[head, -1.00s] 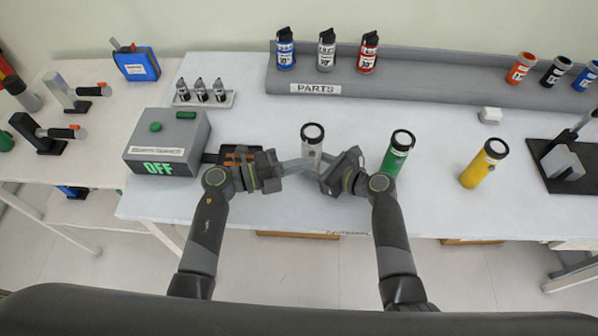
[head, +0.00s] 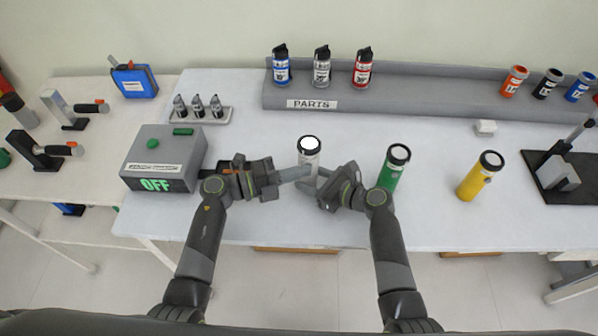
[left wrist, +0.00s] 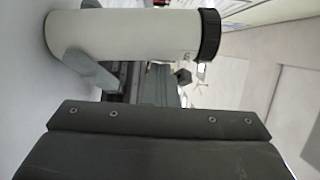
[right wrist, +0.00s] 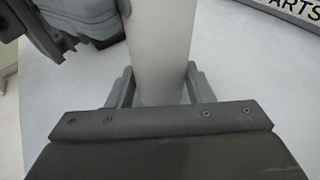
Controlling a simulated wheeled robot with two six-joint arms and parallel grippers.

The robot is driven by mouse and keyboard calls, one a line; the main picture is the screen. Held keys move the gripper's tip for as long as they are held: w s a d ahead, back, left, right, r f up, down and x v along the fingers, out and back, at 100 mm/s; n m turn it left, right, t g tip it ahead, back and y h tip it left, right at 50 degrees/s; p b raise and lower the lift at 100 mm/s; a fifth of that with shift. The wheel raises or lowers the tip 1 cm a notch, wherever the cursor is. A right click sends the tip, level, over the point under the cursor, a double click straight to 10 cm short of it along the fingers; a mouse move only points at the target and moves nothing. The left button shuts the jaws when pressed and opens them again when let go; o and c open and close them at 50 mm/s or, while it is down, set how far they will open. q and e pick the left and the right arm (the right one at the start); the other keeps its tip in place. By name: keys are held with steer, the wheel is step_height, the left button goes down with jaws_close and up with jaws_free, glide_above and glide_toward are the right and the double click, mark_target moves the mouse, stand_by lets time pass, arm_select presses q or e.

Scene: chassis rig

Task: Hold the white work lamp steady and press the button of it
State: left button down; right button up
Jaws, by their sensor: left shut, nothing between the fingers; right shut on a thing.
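The white work lamp (head: 309,158) stands upright near the front of the white table, and its top lens is bright white. It also shows in the left wrist view (left wrist: 125,35) and the right wrist view (right wrist: 160,45). My right gripper (head: 314,188) is shut on the lamp's lower body, one finger on each side in the right wrist view. My left gripper (head: 301,173) is shut and empty, its fingertips at the lamp's left side, seemingly touching it. The button is hidden behind the fingertips.
A green lamp (head: 393,168) stands close right of my right gripper, with a yellow lamp (head: 480,176) farther right. A grey box (head: 163,158) reading OFF stands left. A parts shelf (head: 420,108) runs along the back.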

steer(key=shift+s+f, duration=0.1)
steer(key=shift+f, duration=0.05)
arm_select(q)
steer(key=s+a, duration=0.7)
steer(key=a, duration=0.2)
steer(key=shift+s, duration=0.15)
arm_select(e)
steer(key=o, duration=0.8)
